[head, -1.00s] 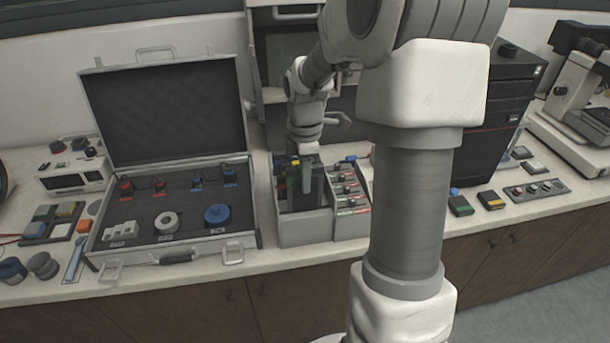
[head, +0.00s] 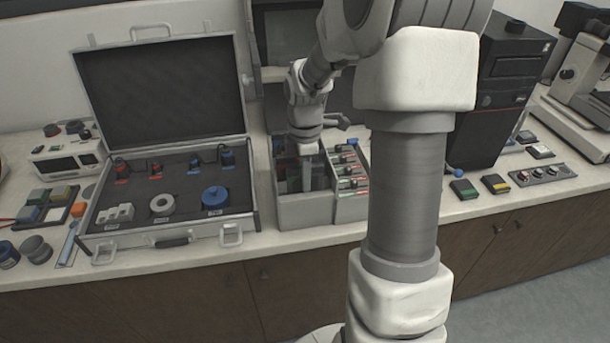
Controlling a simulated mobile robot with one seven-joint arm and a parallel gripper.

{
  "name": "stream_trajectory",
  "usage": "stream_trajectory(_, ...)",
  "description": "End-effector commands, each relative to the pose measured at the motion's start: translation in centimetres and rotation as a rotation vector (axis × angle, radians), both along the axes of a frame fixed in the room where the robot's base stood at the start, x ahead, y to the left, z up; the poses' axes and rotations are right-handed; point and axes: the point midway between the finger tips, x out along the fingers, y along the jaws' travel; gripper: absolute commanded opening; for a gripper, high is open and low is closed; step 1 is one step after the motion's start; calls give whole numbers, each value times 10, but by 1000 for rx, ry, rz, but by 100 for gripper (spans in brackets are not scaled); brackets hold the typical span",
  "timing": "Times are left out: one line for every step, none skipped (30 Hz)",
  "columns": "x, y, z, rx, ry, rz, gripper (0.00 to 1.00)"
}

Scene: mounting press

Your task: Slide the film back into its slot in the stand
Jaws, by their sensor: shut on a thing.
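The stand is a grey open-topped box (head: 304,213) on the counter, left of my arm's column. My gripper (head: 307,183) points down into the stand's left part, with its fingers below the level of the back edge. It is shut on the film, which I cannot clearly make out; the fingers and the dark inside of the stand hide most of it. Whether the film's lower edge sits in a slot cannot be told from this view.
A rack (head: 349,180) of small parts with red and green labels adjoins the stand on the right. An open case (head: 170,241) stands close on the left. A black tower (head: 506,95) and small boxes (head: 464,188) are to the right.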

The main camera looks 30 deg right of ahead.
Motion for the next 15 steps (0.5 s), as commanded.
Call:
stream_trajectory(0, 0, 1, 0, 0, 0, 0)
stream_trajectory(0, 0, 1, 0, 0, 0, 0)
stream_trajectory(0, 0, 1, 0, 0, 0, 20)
stream_trajectory(0, 0, 1, 0, 0, 0, 26)
stream_trajectory(0, 0, 1, 0, 0, 0, 31)
stream_trajectory(0, 0, 1, 0, 0, 0, 38)
stream_trajectory(0, 0, 1, 0, 0, 0, 44)
stream_trajectory(0, 0, 1, 0, 0, 0, 49)
stream_trajectory(0, 0, 1, 0, 0, 0, 54)
stream_trajectory(0, 0, 1, 0, 0, 0, 54)
stream_trajectory(0, 0, 1, 0, 0, 0, 54)
stream_trajectory(0, 0, 1, 0, 0, 0, 54)
stream_trajectory(0, 0, 1, 0, 0, 0, 54)
stream_trajectory(0, 0, 1, 0, 0, 0, 54)
stream_trajectory(0, 0, 1, 0, 0, 0, 54)
